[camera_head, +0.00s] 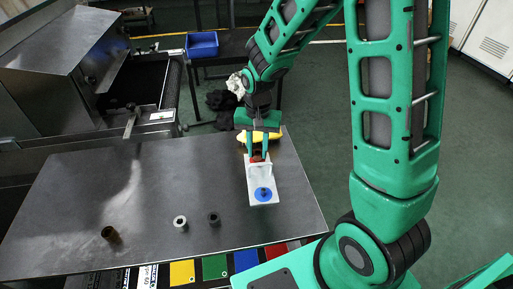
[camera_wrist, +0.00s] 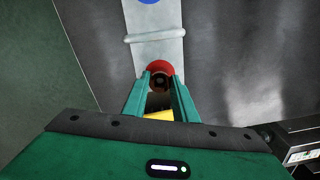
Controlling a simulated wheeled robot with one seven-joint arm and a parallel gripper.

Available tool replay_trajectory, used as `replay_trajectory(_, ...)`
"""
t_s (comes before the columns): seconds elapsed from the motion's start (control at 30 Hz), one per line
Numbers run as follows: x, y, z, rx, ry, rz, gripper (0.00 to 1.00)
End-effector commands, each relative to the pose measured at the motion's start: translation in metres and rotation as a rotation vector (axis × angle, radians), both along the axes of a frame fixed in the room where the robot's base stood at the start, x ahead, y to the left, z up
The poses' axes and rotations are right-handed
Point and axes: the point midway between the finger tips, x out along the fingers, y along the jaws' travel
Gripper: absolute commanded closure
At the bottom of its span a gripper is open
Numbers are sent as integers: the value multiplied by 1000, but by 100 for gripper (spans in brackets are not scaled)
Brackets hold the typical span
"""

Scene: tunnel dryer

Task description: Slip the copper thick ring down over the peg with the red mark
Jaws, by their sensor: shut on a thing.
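A white board (camera_head: 262,172) lies on the dark table, with a raised bar across its middle. A peg with a blue mark (camera_head: 263,194) stands at its near end. The red mark (camera_wrist: 160,67) shows at its other end in the wrist view. My gripper (camera_wrist: 160,79) is shut on a small brownish ring, apparently the copper thick ring (camera_wrist: 160,84), directly over the red mark. The gripper (camera_head: 257,154) also shows in the head view. The peg at the red mark is hidden, so I cannot tell whether the ring is around it or above it.
A brown ring (camera_head: 110,234), a light grey ring (camera_head: 180,222) and a dark ring (camera_head: 214,218) stand on the table (camera_head: 90,190). A yellow object (camera_head: 266,134) is behind my gripper. A blue bin (camera_head: 202,45) is farther back. The table's left part is mostly clear.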

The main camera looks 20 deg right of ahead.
Motion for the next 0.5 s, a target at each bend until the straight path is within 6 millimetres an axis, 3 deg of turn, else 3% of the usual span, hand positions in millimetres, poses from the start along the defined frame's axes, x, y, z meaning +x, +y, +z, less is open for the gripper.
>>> replay_trajectory(0.33,0,0,-7,0,-1,0,100)
replay_trajectory(0.37,0,0,-8,0,-1,0,72)
replay_trajectory(0.4,0,0,-7,0,-1,0,63)
replay_trajectory(0.43,0,0,-7,0,-1,0,55)
replay_trajectory(0.5,0,0,-7,0,-1,0,53)
